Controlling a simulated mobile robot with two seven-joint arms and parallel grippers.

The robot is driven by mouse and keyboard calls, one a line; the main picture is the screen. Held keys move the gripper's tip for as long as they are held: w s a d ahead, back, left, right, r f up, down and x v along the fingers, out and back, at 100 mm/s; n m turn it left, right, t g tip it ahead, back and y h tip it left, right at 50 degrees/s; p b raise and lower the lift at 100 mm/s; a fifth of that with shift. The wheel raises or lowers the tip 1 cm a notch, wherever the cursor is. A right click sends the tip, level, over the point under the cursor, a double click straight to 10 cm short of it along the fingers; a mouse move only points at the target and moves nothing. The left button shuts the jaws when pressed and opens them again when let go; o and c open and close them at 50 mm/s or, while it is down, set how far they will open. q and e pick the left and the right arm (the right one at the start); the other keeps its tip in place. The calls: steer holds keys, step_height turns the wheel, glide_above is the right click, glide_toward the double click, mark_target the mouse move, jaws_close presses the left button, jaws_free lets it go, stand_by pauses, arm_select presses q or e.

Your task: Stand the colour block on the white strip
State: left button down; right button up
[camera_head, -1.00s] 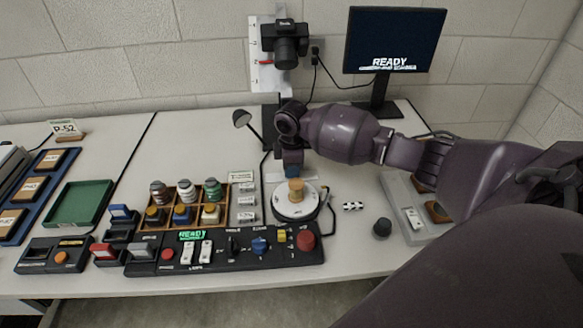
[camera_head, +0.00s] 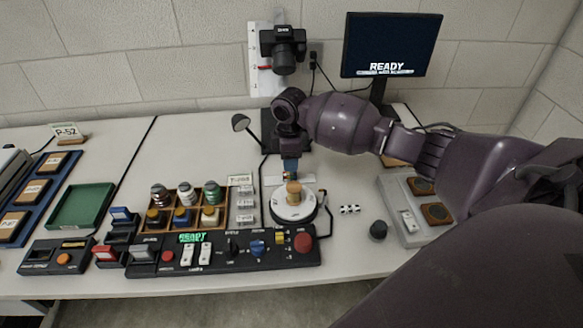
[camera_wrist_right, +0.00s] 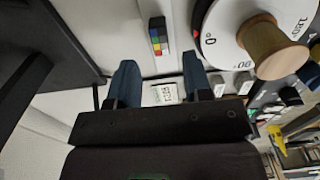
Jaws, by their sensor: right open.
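The colour block (camera_wrist_right: 158,36), dark with red, yellow, green and blue patches, is ahead of my right gripper in the right wrist view, beside the round white turntable (camera_wrist_right: 225,45). My right gripper (camera_wrist_right: 160,72) is open, its two blue fingers apart and nothing held between them. In the head view the right gripper (camera_head: 290,166) is just behind the turntable (camera_head: 292,212), and the block is too small to make out clearly. A pale surface surrounds the block; I cannot tell whether it is the white strip. My left gripper is not in view.
A wooden spool (camera_head: 293,191) stands on the turntable; it also shows in the right wrist view (camera_wrist_right: 272,48). A black control panel (camera_head: 225,252) lies in front. A rack of jars (camera_head: 186,207) is left. A dark knob (camera_head: 378,230) and grey tray (camera_head: 400,216) are right.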

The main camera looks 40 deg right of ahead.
arm_select(q)
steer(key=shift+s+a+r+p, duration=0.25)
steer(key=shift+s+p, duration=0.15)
steer(key=shift+p, duration=0.2)
arm_select(e)
step_height(320, 180, up, 7)
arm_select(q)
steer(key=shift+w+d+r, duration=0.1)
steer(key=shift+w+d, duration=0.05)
